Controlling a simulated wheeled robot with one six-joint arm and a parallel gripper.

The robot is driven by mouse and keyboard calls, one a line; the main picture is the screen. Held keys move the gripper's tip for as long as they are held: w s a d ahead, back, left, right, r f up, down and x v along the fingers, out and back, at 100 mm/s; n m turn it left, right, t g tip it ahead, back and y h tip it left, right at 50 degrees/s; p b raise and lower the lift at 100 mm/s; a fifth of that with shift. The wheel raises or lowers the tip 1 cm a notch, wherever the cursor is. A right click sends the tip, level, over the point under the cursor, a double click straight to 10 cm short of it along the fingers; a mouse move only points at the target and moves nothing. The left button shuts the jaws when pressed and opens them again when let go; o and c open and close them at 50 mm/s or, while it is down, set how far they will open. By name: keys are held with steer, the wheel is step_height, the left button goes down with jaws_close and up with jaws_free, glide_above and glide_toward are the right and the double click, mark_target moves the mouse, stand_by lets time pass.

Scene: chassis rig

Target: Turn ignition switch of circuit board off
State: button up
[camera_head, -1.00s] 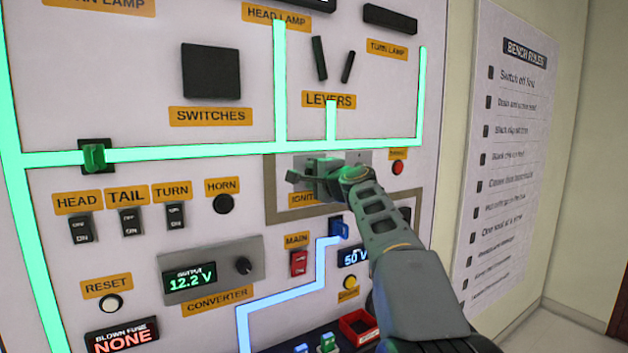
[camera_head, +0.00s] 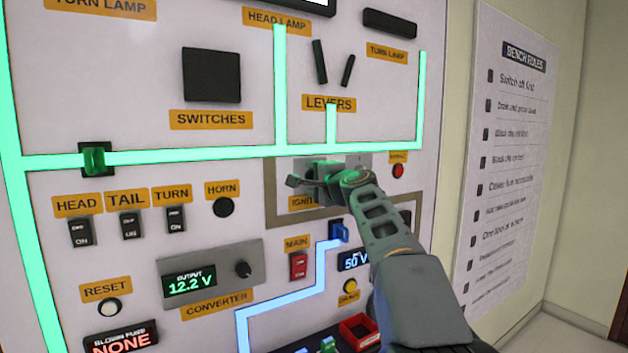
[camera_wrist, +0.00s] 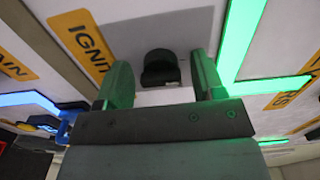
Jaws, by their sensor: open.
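The circuit board (camera_head: 130,180) is a light upright panel with glowing green and blue lines. The ignition switch is a black knob (camera_wrist: 160,69) on a grey plate beside the IGNITION label (camera_wrist: 78,42), partly cut off by my gripper. In the head view my gripper and arm hide the knob, and the label (camera_head: 301,202) shows only in part. My gripper (camera_head: 320,180) is at the ignition plate. In the wrist view my gripper (camera_wrist: 162,82) is open, with one finger on each side of the knob. I cannot tell whether the fingers touch it.
A red MAIN switch (camera_head: 299,266) and a blue fuse (camera_head: 339,232) sit below the ignition plate. A red button (camera_head: 398,171) is close on the right. A red bin (camera_head: 358,332) stands at the bottom. A rules sheet (camera_head: 510,160) hangs on the right wall.

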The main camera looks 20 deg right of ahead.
steer(key=s+d+b, duration=0.1)
steer(key=s+b, duration=0.2)
steer(key=s, duration=1)
steer(key=shift+s+d+b, duration=0.25)
steer(key=shift+s+b, duration=0.05)
step_height(320, 180, down, 18)
steer(key=s+a+n+g+p, duration=0.1)
steer(key=n+g, duration=0.4)
steer(key=g, duration=0.2)
steer(key=s+a+f+n+g+h+p, duration=0.1)
steer(key=s+a+f+n+g+p, duration=0.5)
steer(key=s+a+f+n, duration=0.5)
steer(key=s+a+f+g, duration=0.1)
steer(key=s+a+f, duration=0.1)
steer(key=s+f, duration=0.2)
steer(key=shift+s+f+n+h+p, duration=0.2)
steer(key=shift+f+n+h+p, duration=0.05)
steer(key=shift+n+h+p, duration=0.15)
